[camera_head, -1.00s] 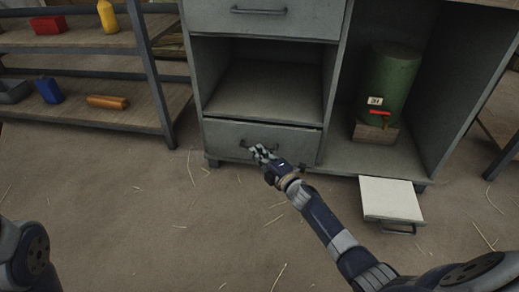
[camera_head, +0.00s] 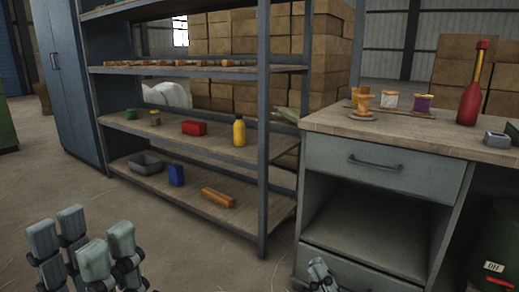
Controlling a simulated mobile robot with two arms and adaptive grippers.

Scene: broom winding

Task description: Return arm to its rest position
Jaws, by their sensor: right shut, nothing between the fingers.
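My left gripper (camera_head: 82,234) is at the bottom left, fingers pointing up and spread apart, with nothing between them. It is over the floor in front of the shelf rack. My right gripper (camera_head: 319,270) shows only in part at the bottom edge. It is shut and empty, in front of the lower drawer (camera_head: 375,279) of the grey workbench. I cannot tell whether it touches the drawer. The rest of the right arm is out of view.
The workbench top (camera_head: 405,135) holds spools, a red bottle (camera_head: 469,98) and a small grey box (camera_head: 497,139). Its upper drawer (camera_head: 385,167) is closed. The shelf rack (camera_head: 263,195) with small items stands left of it. Bare floor (camera_head: 185,262) lies between my grippers.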

